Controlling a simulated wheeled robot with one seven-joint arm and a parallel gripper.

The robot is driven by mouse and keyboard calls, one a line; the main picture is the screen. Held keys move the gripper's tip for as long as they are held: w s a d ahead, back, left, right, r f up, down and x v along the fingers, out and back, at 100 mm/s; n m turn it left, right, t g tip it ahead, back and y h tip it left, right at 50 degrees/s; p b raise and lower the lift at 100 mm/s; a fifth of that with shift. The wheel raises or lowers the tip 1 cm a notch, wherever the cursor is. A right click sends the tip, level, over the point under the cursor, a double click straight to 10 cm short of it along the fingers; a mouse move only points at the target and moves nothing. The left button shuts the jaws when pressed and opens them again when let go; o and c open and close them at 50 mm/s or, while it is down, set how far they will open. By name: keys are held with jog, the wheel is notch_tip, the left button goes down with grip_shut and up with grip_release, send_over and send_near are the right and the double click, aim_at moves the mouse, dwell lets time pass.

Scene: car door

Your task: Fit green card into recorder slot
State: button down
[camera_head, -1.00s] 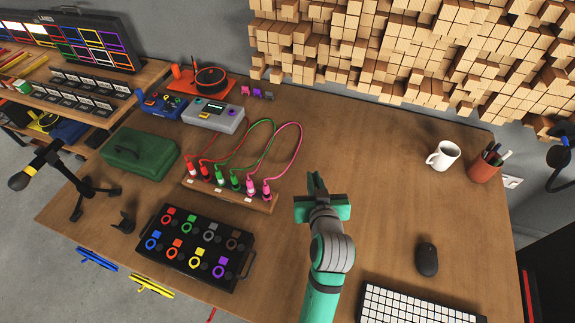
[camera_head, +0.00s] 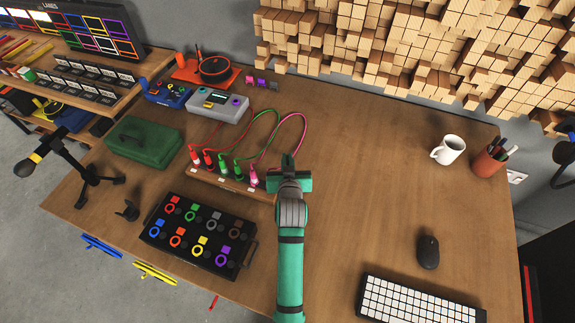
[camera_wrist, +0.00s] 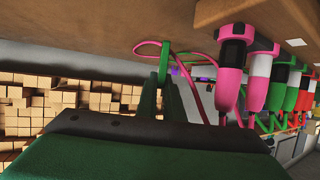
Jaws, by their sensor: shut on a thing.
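My gripper (camera_head: 288,164) is just right of the plug block (camera_head: 225,184), above the table. In the wrist view the gripper (camera_wrist: 165,75) is shut on a thin bright green piece (camera_wrist: 165,56), which looks like the green card seen edge-on. The grey device with a small screen (camera_head: 228,110), probably the recorder, stands at the back left, apart from the gripper. I cannot make out its slot. The card is hard to make out in the head view.
Red, green and pink cables (camera_head: 282,120) arch behind the plug block, and the nearest pink plug (camera_wrist: 232,65) is close to the gripper. The table's middle right is clear.

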notch_tip(320, 180, down, 2)
jog(key=shift+w+f, duration=0.1)
jog(key=shift+f, duration=0.15)
jog(key=shift+a+f, duration=0.1)
jog(key=shift+f, duration=0.25)
jog(key=shift+f, duration=0.1)
jog(key=c, duration=1.9)
grip_release()
